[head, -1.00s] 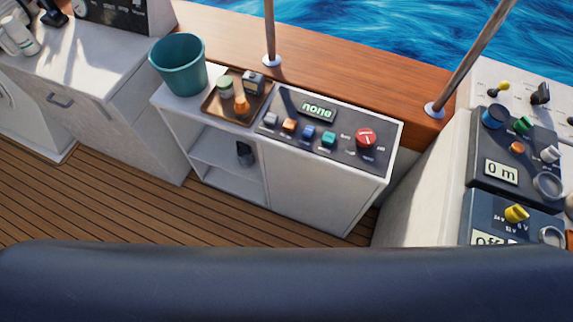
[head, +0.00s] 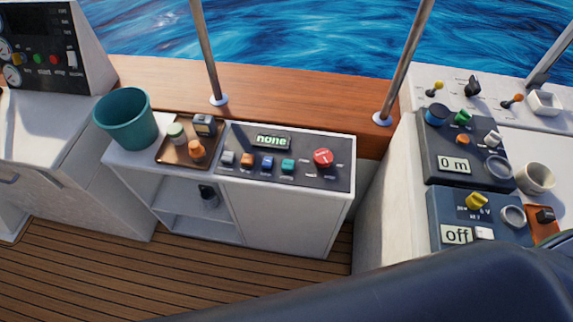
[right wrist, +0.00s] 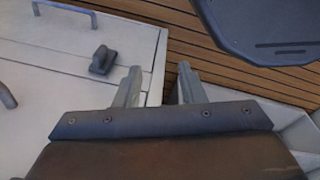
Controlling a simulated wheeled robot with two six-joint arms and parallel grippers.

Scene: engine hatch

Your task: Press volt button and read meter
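A dark panel (head: 325,177) on the white cabinet in the middle of the head view carries a display (head: 271,141) reading "none". Below the display is a row of small buttons: a grey one (head: 227,157), an orange one (head: 247,160), a blue one (head: 267,162) and a teal one (head: 288,166). A red round knob (head: 323,157) sits at their right. The labels are too small to read, so I cannot tell which is the volt button. My right gripper (right wrist: 158,78) is open and empty in the right wrist view. My left gripper is not in view.
A brown tray (head: 168,156) with small items and a teal bucket (head: 131,122) stand left of the panel. At right are instruments reading "0 m" (head: 454,164) and "off" (head: 457,235). A dark padded edge (head: 400,285) crosses the bottom right. Deck shows before the cabinet.

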